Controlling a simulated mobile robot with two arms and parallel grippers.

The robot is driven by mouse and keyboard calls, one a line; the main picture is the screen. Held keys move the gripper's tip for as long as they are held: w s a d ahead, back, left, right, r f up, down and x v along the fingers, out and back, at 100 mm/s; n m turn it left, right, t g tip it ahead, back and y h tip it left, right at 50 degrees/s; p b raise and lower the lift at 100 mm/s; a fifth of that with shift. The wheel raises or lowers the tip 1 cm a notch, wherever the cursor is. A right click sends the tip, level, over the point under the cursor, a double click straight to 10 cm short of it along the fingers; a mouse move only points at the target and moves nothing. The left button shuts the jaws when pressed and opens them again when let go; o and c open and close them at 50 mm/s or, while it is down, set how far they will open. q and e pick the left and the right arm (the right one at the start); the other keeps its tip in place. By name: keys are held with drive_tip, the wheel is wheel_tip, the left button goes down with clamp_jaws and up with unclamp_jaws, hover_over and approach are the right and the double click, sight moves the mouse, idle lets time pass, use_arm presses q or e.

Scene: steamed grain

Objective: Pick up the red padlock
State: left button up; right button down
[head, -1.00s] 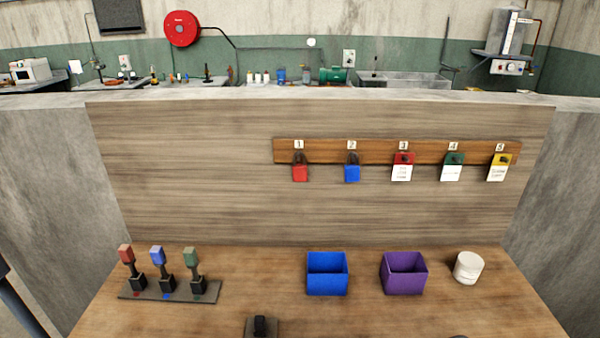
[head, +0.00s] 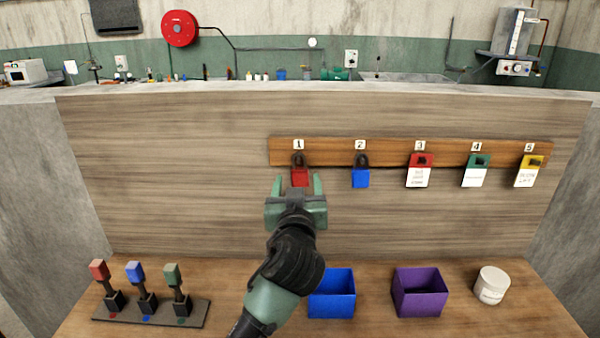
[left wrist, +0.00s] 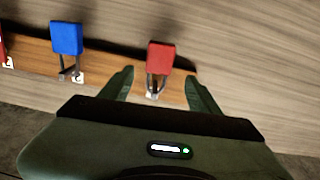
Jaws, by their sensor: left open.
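The red padlock (head: 299,178) hangs by its dark shackle from the hook under label 1 on the wooden rail (head: 390,152). My left gripper (head: 299,186) is open, with its two fingers pointing up at the wall, one to each side of the padlock in the head view. In the left wrist view the red padlock (left wrist: 160,56) shows upside down, between and beyond the fingertips (left wrist: 157,82). I see no contact between fingers and padlock. My right gripper is not in view.
A blue padlock (head: 361,178) hangs at label 2, and red, green and yellow tags hang further right. Below stand a blue bin (head: 332,306), a purple bin (head: 420,305) and a white jar (head: 491,285). A lever panel (head: 150,312) is at the left.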

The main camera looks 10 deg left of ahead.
sight(299, 172)
use_arm(q)
drive_tip(key=w, duration=0.1)
drive_tip(key=w+p, duration=0.1)
drive_tip(key=w, duration=0.2)
drive_tip(key=shift+a, duration=0.25)
drive_tip(key=shift+w, duration=0.2)
drive_tip(key=c, duration=1.2)
clamp_jaws()
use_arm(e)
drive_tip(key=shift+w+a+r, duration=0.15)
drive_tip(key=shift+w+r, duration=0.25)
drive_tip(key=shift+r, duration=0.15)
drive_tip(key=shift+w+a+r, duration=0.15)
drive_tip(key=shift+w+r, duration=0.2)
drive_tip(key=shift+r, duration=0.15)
